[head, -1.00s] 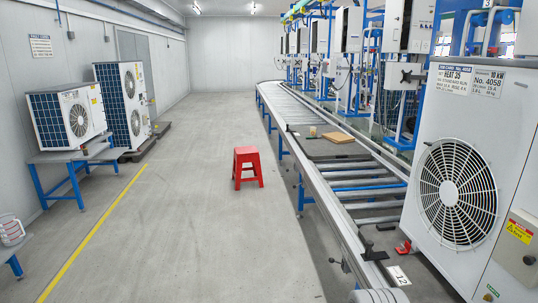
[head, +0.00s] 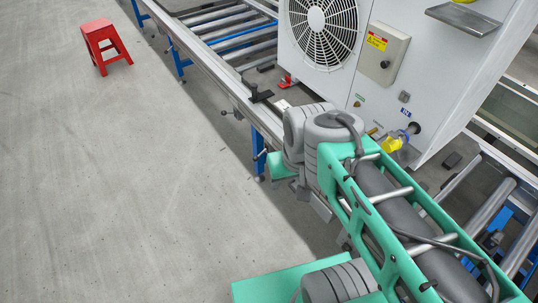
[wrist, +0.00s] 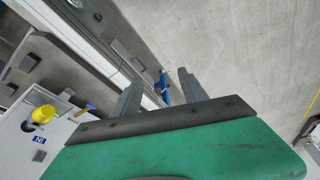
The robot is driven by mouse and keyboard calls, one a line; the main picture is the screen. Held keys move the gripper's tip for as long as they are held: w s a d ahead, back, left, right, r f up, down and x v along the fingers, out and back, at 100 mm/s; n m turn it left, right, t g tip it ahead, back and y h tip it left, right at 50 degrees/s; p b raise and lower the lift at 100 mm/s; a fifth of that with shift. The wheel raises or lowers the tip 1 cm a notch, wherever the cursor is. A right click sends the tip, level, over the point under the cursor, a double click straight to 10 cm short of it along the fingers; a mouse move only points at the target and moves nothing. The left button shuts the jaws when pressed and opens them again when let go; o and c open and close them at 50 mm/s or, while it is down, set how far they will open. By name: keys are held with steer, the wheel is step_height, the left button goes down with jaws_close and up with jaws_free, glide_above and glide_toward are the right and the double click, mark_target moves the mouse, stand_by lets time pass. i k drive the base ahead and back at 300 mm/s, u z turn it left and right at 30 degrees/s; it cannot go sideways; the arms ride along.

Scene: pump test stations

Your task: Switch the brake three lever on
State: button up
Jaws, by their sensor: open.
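I cannot read which one, if either, is brake three. My gripper (wrist: 160,77) shows in the wrist view with its two grey fingers apart and nothing between them. Beyond the fingers are the conveyor's side and the floor. The fingers are not clearly visible in the head view, and no lever is clearly recognisable in the wrist view.
The white heat pump unit (head: 378,100) stands on the roller conveyor, with a yellow-capped fitting (head: 392,144) low on its side. The conveyor's metal side rail (head: 205,70) runs along the floor area. A red stool (head: 103,46) stands at upper left. The grey floor (head: 120,190) is clear.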

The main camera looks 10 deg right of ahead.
mark_target(256, 158)
steer(key=u, duration=0.6)
steer(key=k, duration=0.65)
steer(key=u, duration=1.05)
steer(key=i, duration=1.15)
steer(key=z, duration=0.55)
